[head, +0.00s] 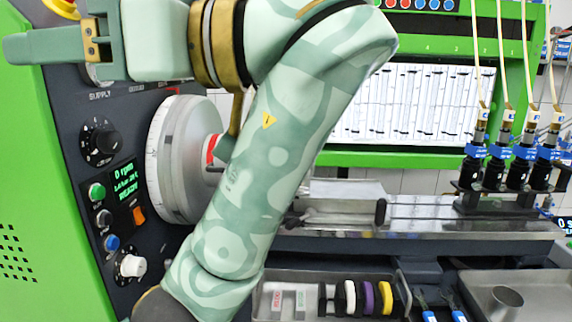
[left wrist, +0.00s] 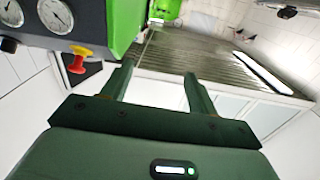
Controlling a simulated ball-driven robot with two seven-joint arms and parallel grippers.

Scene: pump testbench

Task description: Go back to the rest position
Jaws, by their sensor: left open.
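My left gripper (head: 42,46) is at the upper left of the head view, raised in front of the test bench's left cabinet and pointing left. My green patterned left arm crosses the middle of the picture. In the left wrist view the two fingers of the left gripper (left wrist: 159,73) stand apart with nothing between them. My right gripper shows in neither view.
The control panel with a black knob (head: 101,139) and a grey flywheel disc (head: 178,165) lie close behind my arm. Several injectors (head: 506,165) stand at the right. A tray with coloured rings (head: 367,297) lies below. The wrist view shows gauges (left wrist: 55,15) and a ribbed worktop (left wrist: 205,60).

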